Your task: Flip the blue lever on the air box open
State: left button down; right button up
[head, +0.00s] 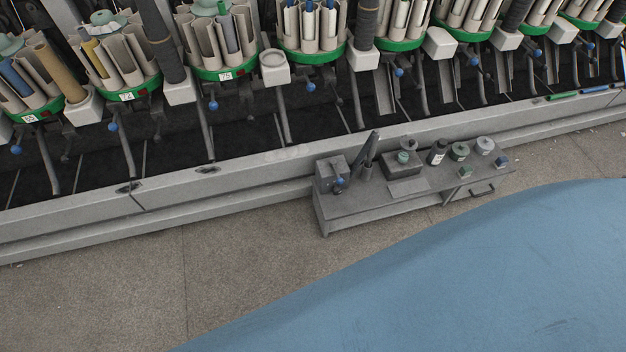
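A small grey box (330,174), which looks like the air box, stands at the left end of a low grey bench (375,216). A small blue knob (339,182), apparently the end of its lever, shows on the box's right front side. The lever's arm is too small to make out, and I cannot tell its position. Neither of my grippers is in view, and nothing covers the box.
The bench also holds a dark upright piece (368,150), a dark bottle (437,153) and several small containers. A long grey machine rail (230,178) runs behind it. Bobbin carriers (222,45) stand beyond. The floor (120,290) in front is clear, with a blue surface (470,285) at right.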

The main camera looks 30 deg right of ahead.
aim_at(339, 181)
jog(key=k, duration=0.15)
jog(key=z, duration=0.95)
